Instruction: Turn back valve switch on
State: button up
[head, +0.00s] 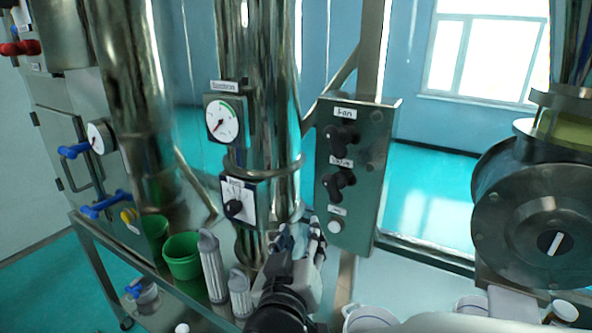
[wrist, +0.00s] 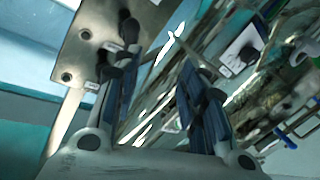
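A grey switch panel (head: 371,195) stands right of center in the head view. It carries an upper black rotary switch (head: 343,136) under a label reading "Fan", a lower black rotary switch (head: 342,181) under a blurred label that may read "Valve", and a white round button (head: 335,227) at the bottom. My gripper (head: 300,236) is below and left of the lower switch, apart from it. In the wrist view, my gripper (wrist: 155,88) has its fingers spread with nothing held. The panel (wrist: 83,55) shows tilted at upper left, with black switch parts near the left finger.
A steel column with a round gauge (head: 221,120) and a small black-knob box (head: 235,205) stands left of the panel. Green cups (head: 183,256) and clear cylinders (head: 212,265) stand at lower left. A round metal machine (head: 545,225) is at right.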

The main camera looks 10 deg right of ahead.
aim_at(331, 191)
jog(key=w+d, duration=0.3)
jog(key=w, duration=0.1)
jog(key=w+d+r+h, duration=0.1)
jog(key=w+d, duration=0.2)
jog(key=w, duration=0.2)
jog(key=w+d+h+p, duration=0.1)
jog(key=w+d, duration=0.1)
jog(key=w, duration=0.3)
jog(key=shift+w+d+r, duration=0.25)
jog(key=shift+d, duration=0.15)
grip_shut()
